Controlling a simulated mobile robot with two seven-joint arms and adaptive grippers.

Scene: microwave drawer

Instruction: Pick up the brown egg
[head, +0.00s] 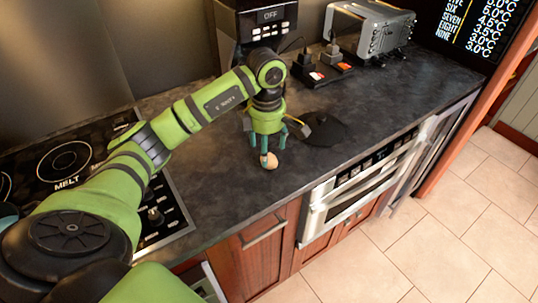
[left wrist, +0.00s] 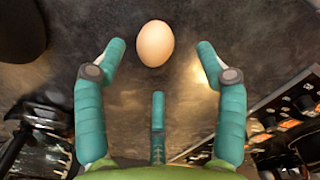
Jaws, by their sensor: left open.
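The brown egg (head: 268,161) rests on the dark countertop near its front edge. My left gripper (head: 268,143) points down from above it, with its fingers around or just beside the egg in the head view. In the left wrist view the egg (left wrist: 155,43) lies just beyond and between the tips of the spread teal fingers (left wrist: 160,55). The gripper is open and no finger visibly touches the egg. My right gripper is not in view.
The dark countertop (head: 215,190) is clear to the left of the egg. A stove (head: 75,165) is at left. A coffee machine (head: 262,25) and a toaster (head: 368,27) stand behind. The drawer microwave (head: 352,190) is below the counter at right.

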